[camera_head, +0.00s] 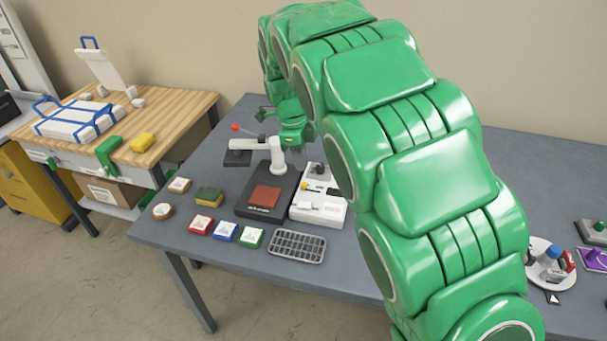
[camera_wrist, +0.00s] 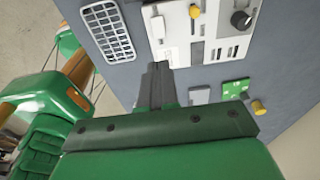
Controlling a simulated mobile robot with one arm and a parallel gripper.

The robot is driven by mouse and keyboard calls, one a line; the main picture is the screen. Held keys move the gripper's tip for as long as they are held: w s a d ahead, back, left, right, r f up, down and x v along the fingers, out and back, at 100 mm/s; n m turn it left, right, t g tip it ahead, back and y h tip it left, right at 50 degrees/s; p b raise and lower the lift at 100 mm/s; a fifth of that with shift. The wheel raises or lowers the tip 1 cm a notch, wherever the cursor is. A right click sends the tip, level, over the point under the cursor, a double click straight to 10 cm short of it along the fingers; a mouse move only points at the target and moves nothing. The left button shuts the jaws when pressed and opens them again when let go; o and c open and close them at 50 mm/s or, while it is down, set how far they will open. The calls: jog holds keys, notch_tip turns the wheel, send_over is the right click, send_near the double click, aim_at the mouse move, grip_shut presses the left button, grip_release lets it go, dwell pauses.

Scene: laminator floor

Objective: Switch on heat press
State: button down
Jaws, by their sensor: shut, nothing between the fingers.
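The heat press (camera_head: 258,212) stands on the grey table in the head view, with a black base, a red pad, a pale post and a swing arm with a red knob turned to the left. A white control box (camera_head: 321,219) is beside it on the right. In the wrist view, the box (camera_wrist: 182,52) shows a yellow knob (camera_wrist: 194,11), a black dial (camera_wrist: 240,19) and a pale raised part (camera_wrist: 158,27). My gripper (camera_wrist: 156,68) is shut and empty, its tips by the box's edge. I cannot tell whether they touch. The head view does not show the fingertips clearly.
A grey grid tray (camera_head: 297,246) lies in front of the box. Several coloured blocks lie left of it, including a sponge-like one (camera_head: 209,196). A wooden bench (camera_head: 180,105) stands at the left. My arm hides the table's middle. A plate (camera_head: 541,279) is at the right.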

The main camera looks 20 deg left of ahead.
aim_at(309, 205)
jog(key=f, duration=0.4)
jog(key=d+f, duration=0.1)
jog(key=f, duration=0.3)
jog(key=d+f, duration=0.1)
jog(key=f, duration=0.4)
jog(key=shift+r, duration=0.1)
